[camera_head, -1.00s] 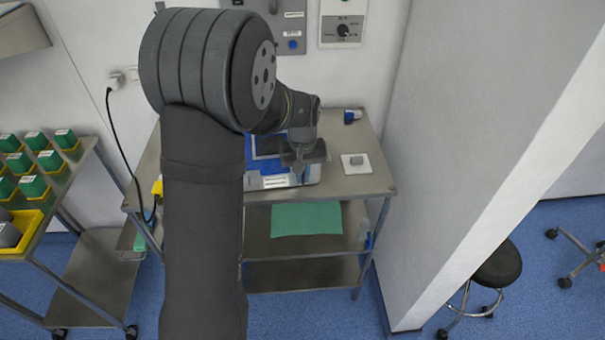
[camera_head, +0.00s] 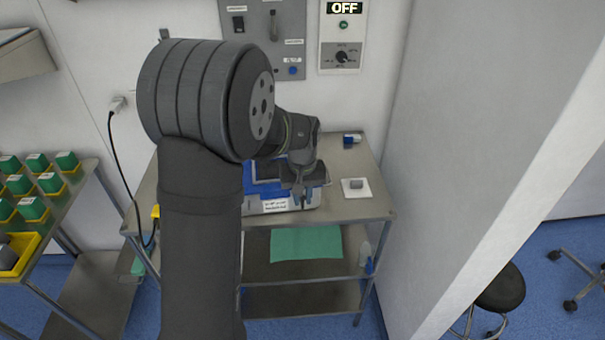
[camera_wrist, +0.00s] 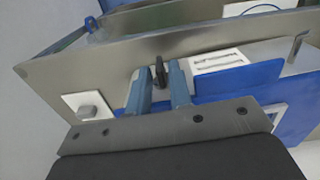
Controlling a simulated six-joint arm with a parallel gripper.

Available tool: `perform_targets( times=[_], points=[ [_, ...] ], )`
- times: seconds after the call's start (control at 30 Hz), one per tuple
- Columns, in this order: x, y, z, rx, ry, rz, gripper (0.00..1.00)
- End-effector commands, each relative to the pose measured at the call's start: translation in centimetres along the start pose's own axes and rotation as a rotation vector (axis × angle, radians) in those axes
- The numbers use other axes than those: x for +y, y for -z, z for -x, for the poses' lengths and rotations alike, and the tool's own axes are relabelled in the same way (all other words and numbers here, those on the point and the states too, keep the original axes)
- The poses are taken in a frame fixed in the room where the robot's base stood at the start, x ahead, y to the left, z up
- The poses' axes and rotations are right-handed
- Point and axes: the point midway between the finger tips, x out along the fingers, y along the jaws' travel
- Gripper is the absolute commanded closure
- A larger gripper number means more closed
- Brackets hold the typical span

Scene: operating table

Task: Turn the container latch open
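The container (camera_head: 262,209) is a blue and light-grey box with white labels on its front, standing on the metal table. In the wrist view its blue body (camera_wrist: 235,82) lies right of my fingers. A small dark latch (camera_wrist: 159,72) shows between my fingertips, at the container's label side. My gripper (camera_wrist: 158,78) is open, with one finger on each side of the latch. I cannot tell whether either finger touches it. In the head view my gripper (camera_head: 299,194) is over the container's front right and hides part of it.
A white pad with a grey block (camera_head: 356,184) lies right of the container. A small blue item (camera_head: 352,139) is at the back right. A shelf below holds a green cloth (camera_head: 306,243). A wall panel reading OFF (camera_head: 344,8) is behind. A rack of green boxes stands left.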

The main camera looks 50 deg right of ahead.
Motion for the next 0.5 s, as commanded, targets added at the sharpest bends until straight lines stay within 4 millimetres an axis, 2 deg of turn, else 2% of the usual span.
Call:
perform_targets(
  times=[0.5],
  points=[
    [0.1, 0.1, 11.9, 0.005, -0.002, 0.0, 0.81]
  ],
)
